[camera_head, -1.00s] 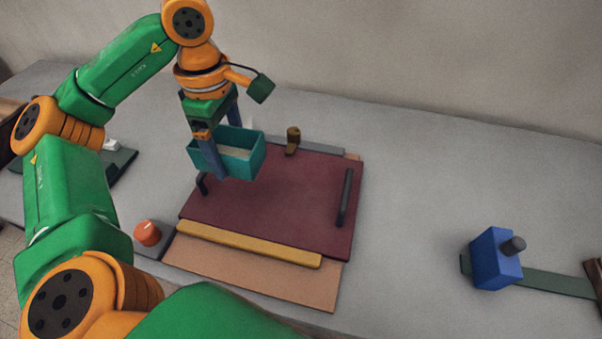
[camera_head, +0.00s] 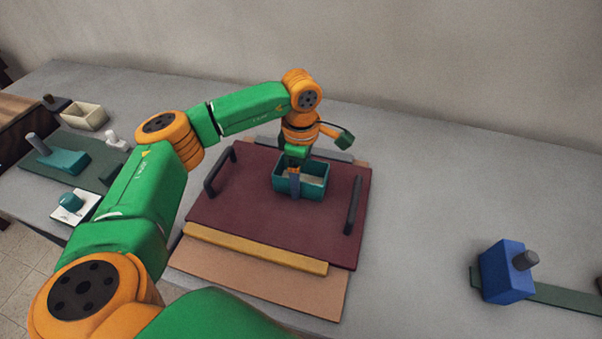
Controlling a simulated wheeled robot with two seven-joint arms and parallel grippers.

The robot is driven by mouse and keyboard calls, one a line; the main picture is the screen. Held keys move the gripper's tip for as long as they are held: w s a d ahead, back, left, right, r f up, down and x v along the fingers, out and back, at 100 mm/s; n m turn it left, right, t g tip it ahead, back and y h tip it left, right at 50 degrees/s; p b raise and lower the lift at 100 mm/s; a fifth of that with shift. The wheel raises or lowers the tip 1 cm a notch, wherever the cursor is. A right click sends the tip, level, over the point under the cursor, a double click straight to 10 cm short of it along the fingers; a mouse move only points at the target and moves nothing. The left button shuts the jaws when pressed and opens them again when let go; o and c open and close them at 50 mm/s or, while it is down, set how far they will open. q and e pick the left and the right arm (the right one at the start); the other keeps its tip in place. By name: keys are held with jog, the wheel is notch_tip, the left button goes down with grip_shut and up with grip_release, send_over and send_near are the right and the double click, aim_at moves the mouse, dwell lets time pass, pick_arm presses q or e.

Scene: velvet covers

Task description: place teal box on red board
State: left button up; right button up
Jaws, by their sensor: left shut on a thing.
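The teal box (camera_head: 314,190) is an open-topped box with a light inside, over the far middle part of the dark red board (camera_head: 250,220). My left gripper (camera_head: 295,185) reaches down from above and is shut on the box's wall, one finger showing on the near side. The box looks upright and at or very close to the board's surface; I cannot tell whether it touches. The board has a dark handle at its left (camera_head: 220,170) and another at its right (camera_head: 354,205). My right gripper is not in view.
A yellow strip (camera_head: 255,249) and a tan board (camera_head: 250,280) lie at the red board's near edge. A blue block with a grey knob (camera_head: 505,272) stands at right. At left are a cream box (camera_head: 84,117) and a teal piece with a grey peg (camera_head: 62,160).

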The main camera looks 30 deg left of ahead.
pick_arm(q)
jog(key=o, duration=1.2)
jog(key=shift+f, duration=0.1)
jog(key=shift+r, duration=0.25)
notch_tip(320, 180, up, 12)
jog(key=shift+f, duration=0.1)
